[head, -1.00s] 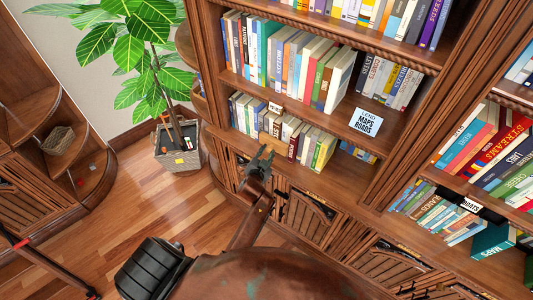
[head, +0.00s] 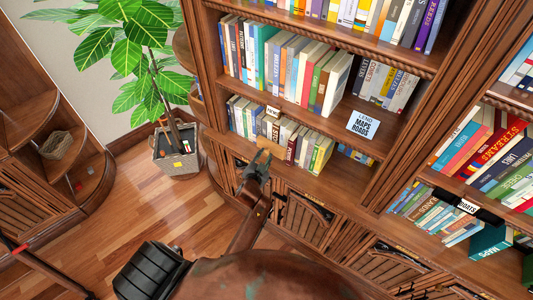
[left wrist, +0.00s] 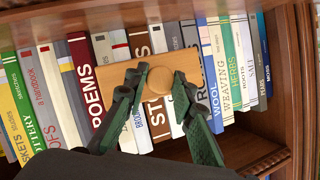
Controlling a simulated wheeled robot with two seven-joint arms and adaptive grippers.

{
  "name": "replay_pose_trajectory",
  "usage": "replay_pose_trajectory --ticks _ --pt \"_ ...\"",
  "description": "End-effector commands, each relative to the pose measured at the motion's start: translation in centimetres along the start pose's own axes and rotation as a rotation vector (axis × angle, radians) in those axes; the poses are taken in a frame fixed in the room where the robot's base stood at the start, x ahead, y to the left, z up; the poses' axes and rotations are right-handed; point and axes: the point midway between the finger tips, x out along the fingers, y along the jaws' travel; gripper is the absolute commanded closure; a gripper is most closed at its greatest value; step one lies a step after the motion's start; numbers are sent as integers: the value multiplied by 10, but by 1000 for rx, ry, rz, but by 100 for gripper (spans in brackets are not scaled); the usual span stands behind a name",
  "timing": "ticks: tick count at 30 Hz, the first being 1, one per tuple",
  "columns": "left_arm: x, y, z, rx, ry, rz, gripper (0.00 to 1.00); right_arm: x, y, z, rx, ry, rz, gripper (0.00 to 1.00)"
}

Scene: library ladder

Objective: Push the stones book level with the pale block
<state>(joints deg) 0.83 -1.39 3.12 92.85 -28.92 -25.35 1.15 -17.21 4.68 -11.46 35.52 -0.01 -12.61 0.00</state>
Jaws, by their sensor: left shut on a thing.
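The pale block (left wrist: 108,84) is a light wood piece with a round knob (left wrist: 160,79), lying across several spines in the left wrist view. It shows small in the head view (head: 270,146), at the lower shelf. The brown stones book (left wrist: 158,120) stands upright behind the block. Whether the block touches the spines, I cannot tell. In the head view, my left gripper (head: 260,158) is at the row's front. My right gripper is not in view.
The shelf board (left wrist: 250,148) runs below the books. A potted plant (head: 177,155) stands on the floor at left.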

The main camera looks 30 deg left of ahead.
Motion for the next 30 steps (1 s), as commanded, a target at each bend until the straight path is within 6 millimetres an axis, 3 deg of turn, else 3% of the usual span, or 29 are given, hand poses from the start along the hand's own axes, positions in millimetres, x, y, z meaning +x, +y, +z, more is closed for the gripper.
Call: replay_pose_trajectory --ticks 18,30 --pt "-42 -7 19 -1 1 0 100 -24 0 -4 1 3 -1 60" --pt "-47 -8 22 0 3 0 100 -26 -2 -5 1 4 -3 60"
